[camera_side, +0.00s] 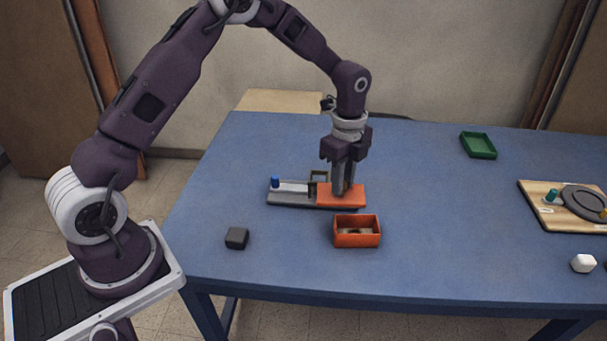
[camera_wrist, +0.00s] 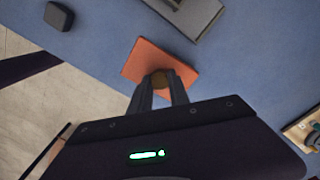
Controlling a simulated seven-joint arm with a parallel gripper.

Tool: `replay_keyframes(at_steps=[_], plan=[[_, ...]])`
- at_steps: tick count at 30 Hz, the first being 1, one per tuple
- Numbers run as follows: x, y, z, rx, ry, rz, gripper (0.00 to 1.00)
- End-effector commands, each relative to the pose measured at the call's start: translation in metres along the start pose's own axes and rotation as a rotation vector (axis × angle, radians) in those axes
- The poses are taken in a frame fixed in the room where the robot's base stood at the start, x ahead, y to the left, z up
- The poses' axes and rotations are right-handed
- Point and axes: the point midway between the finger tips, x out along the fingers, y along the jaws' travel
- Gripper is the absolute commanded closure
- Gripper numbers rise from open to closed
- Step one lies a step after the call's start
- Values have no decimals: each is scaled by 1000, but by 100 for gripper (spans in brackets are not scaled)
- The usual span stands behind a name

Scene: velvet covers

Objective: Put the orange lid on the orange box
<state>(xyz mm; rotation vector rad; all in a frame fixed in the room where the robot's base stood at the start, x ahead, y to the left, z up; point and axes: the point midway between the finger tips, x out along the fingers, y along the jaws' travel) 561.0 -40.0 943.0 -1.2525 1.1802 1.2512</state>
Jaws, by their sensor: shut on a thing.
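The orange lid (camera_side: 353,199) is a flat plate held at my gripper (camera_side: 343,189), overlapping the right end of a grey tray in the side view. In the wrist view the orange lid (camera_wrist: 150,58) shows between and beyond my fingers, which are shut on its brown knob (camera_wrist: 160,80). There it appears clear of the grey piece. The exact height of the lid is hard to tell. The orange box (camera_side: 357,238) is open at the top and stands on the table just in front of the lid, with something small and pale inside. I cannot make out the box in the wrist view.
The grey tray (camera_side: 290,199) with a blue knob (camera_side: 275,182) lies behind the box. A dark block (camera_side: 237,238) stands to the left. A green tray (camera_side: 478,145), a wooden board (camera_side: 548,215) and a white block (camera_side: 583,263) are far right. The blue table between is clear.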

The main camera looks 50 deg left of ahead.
Motion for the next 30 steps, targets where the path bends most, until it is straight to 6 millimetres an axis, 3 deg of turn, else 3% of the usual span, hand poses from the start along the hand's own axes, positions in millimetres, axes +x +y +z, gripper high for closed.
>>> replay_keyframes(at_steps=[3, 6, 21, 30], plan=[[6, -17, -32, -18, 0, 1, 100], [8, -22, -43, -29, 0, 2, 100], [58, -22, -43, -32, -1, 2, 100], [65, -23, -43, -32, -1, 1, 100]])
